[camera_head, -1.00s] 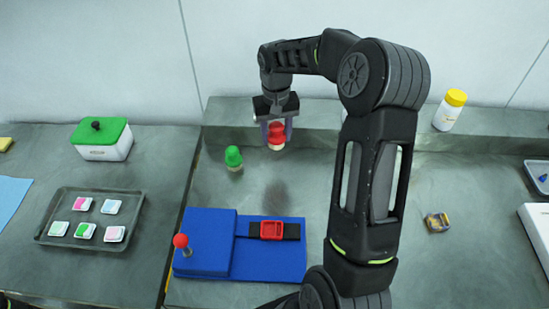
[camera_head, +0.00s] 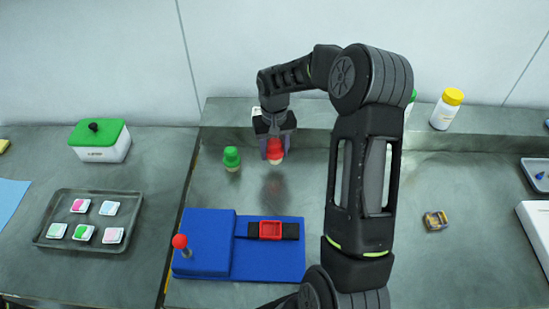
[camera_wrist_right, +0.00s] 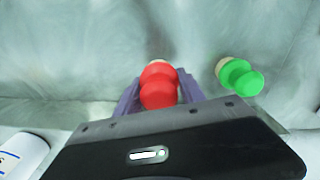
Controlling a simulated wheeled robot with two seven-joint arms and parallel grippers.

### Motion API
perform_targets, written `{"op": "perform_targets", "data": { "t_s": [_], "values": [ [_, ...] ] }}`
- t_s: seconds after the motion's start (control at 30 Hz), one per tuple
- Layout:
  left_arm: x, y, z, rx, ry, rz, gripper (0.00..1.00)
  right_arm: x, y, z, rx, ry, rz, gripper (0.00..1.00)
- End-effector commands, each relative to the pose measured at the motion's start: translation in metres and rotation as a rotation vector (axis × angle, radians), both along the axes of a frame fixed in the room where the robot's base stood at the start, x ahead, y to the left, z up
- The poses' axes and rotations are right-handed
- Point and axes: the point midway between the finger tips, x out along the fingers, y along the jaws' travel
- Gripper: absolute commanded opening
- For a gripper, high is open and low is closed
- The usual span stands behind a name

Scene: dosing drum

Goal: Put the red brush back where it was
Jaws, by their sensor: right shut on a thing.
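The red brush (camera_head: 274,149) has a red knobbed handle and a pale lower end. My right gripper (camera_head: 274,150) is shut on its handle and holds it upright, low over the bench behind the blue device. In the right wrist view the red brush (camera_wrist_right: 159,86) sits between the two purple fingers of the gripper (camera_wrist_right: 160,92). Whether its pale end touches the bench is hard to tell. A green brush (camera_head: 232,158) stands on the bench just left of the red one; it also shows in the right wrist view (camera_wrist_right: 240,77). My left gripper is not in view.
The blue device (camera_head: 270,262) with a red-knobbed lever (camera_head: 180,242) lies in front. A tray of small tiles (camera_head: 52,236) and a green-lidded box (camera_head: 100,153) are at left. A yellow-capped bottle (camera_head: 446,109) stands on the back ledge. A small block (camera_head: 435,220) lies at right.

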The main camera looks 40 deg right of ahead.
Motion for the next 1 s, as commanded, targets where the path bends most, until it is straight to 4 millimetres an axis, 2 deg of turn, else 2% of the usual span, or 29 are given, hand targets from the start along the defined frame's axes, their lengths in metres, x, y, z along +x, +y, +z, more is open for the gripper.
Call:
{"op": "perform_targets", "data": {
  "t_s": [0.17, 0.37, 0.8, 0.83, 1.0],
  "values": [
    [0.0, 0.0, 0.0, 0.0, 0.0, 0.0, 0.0, -0.001, 0.0, -0.008, 0.001, 0.003, 0.0, 0.14],
    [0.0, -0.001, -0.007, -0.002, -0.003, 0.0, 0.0, -0.001, 0.0, -0.036, 0.0, 0.003, -0.001, 0.14],
    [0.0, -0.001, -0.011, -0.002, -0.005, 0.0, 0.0, 0.0, 0.0, -0.042, 0.0, 0.0, 0.0, 0.14],
    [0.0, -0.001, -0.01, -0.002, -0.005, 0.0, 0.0, 0.0, 0.0, -0.041, 0.0, 0.0, 0.0, 0.49],
    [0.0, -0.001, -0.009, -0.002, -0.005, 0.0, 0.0, 0.0, 0.0, -0.04, 0.0, 0.0, 0.0, 0.63]
  ]
}}
